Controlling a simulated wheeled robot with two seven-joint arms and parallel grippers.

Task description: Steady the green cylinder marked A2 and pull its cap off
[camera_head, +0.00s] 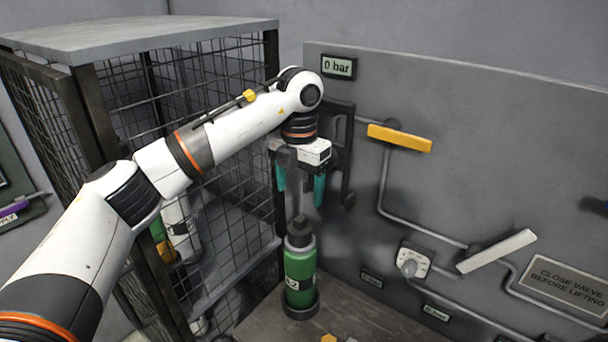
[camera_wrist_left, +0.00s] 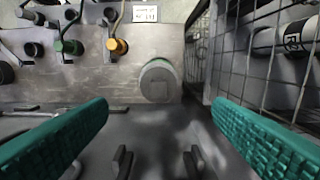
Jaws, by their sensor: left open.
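The green cylinder (camera_head: 300,268) stands upright on the bench beside the wire cage, in a dark ring at its foot. Its label is partly turned away; a "2" shows. A dark grey cap (camera_head: 300,234) sits on its top. My left gripper (camera_head: 300,198) points down above the cap, its teal fingers apart and empty, with a gap between fingertips and cap. In the left wrist view the open fingers (camera_wrist_left: 160,108) frame a round grey top (camera_wrist_left: 160,82) with a faint greenish rim, which looks like the cylinder from above. My right gripper is in neither view.
A wire cage (camera_head: 235,200) stands close left of the cylinder, with bottles inside. A grey panel (camera_head: 480,130) rises behind right, with a yellow lever (camera_head: 399,138), a white lever (camera_head: 496,251), pipes and a "0 bar" display (camera_head: 339,66). Several hose fittings (camera_wrist_left: 70,46) show in the wrist view.

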